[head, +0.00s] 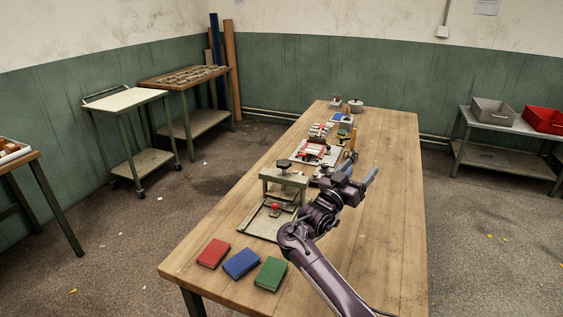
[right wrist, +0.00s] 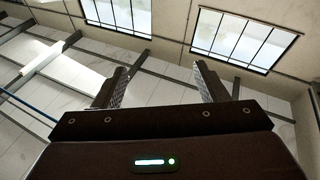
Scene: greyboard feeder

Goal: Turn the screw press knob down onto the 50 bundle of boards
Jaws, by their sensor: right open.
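The screw press (head: 287,180) stands on the wooden table, a grey frame with a dark round knob (head: 284,163) on top. A lever with a red ball (head: 275,207) sits on the flat base in front of it. I cannot make out a bundle of boards under the press. My right gripper (head: 362,171) is open, to the right of the press and apart from the knob. In the right wrist view its two fingers (right wrist: 160,73) are spread with nothing between them, pointing toward the ceiling and windows. My left gripper is not in view.
Red (head: 213,253), blue (head: 241,263) and green (head: 270,273) blocks lie at the table's near end. A device with red parts (head: 314,151) and other small items stand behind the press. The table's (head: 390,235) right side is mostly clear.

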